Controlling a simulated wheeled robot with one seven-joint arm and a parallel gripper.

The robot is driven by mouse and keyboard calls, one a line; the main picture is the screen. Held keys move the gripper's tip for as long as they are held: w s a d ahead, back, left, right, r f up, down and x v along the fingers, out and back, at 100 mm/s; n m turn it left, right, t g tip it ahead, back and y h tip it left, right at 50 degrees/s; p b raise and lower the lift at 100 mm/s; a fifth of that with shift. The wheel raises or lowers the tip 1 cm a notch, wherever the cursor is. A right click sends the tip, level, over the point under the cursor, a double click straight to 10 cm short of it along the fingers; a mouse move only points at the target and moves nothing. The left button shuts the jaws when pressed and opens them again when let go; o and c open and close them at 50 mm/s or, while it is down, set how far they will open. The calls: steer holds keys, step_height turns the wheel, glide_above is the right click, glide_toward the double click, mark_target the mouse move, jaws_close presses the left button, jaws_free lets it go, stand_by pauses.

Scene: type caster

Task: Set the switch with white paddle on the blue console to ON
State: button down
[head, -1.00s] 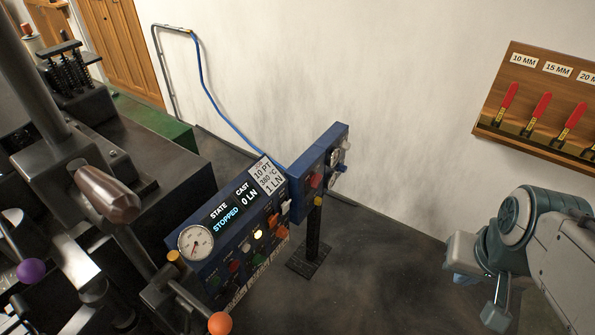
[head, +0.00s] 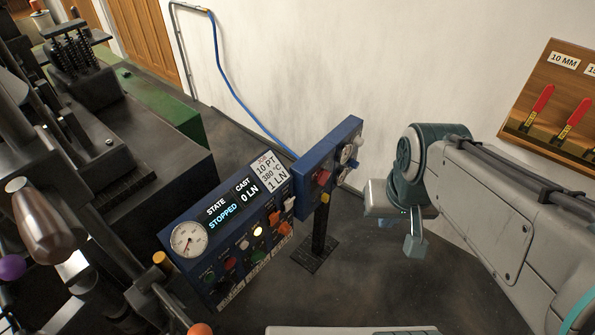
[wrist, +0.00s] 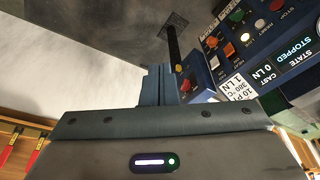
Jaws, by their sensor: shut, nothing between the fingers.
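The blue console (head: 172,270) with a lit display stands left of centre in the head view and at upper right in the wrist view (wrist: 226,77). The switch with white paddle (head: 289,204) is at its right end, beside orange paddles; it also shows in the wrist view (wrist: 214,62). Its ON or OFF setting is too small to read. My gripper (wrist: 159,82) is shut and empty, pointing toward the area of the post-mounted box. In the head view my gripper (head: 386,222) is right of the console, apart from it, its fingers mostly hidden.
A second blue box (head: 330,155) on a black post (head: 320,225) stands between my gripper and the console. Dark machinery with levers (head: 40,220) fills the left. A board with red-handled tools (head: 570,105) hangs at right. Floor between post and arm is clear.

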steer(key=w+a+f+m+g+y+b, duration=0.1)
steer(key=w+a+f+m+y+b, duration=0.25)
steer(key=f+m+b, duration=0.45)
steer(key=w+a+f+m+y+b, duration=0.2)
steer(key=a+f+m+y+b, duration=0.3)
steer(key=f, duration=0.5)
steer(key=w+d+f+m+t+y+b, duration=0.1)
steer(key=w+d+f+m+t+b, duration=0.1)
steer(key=w+f+m+t+b, duration=0.4)
steer(key=w+f+m+b, duration=0.3)
steer(key=w+m, duration=0.2)
steer(key=m, duration=0.1)
steer(key=shift+w+d+f+y, duration=0.15)
steer(key=shift+d+f+y, duration=0.2)
steer(key=shift+d, duration=0.05)
steer(key=shift+a+f, duration=0.1)
steer(key=b, duration=0.4)
glide_toward(290, 204)
steer(key=x, duration=0.4)
steer(key=shift+a+f, duration=0.25)
steer(key=shift+f, duration=0.25)
steer(key=shift+w+a+r, duration=0.2)
steer(key=shift+w+a, duration=0.2)
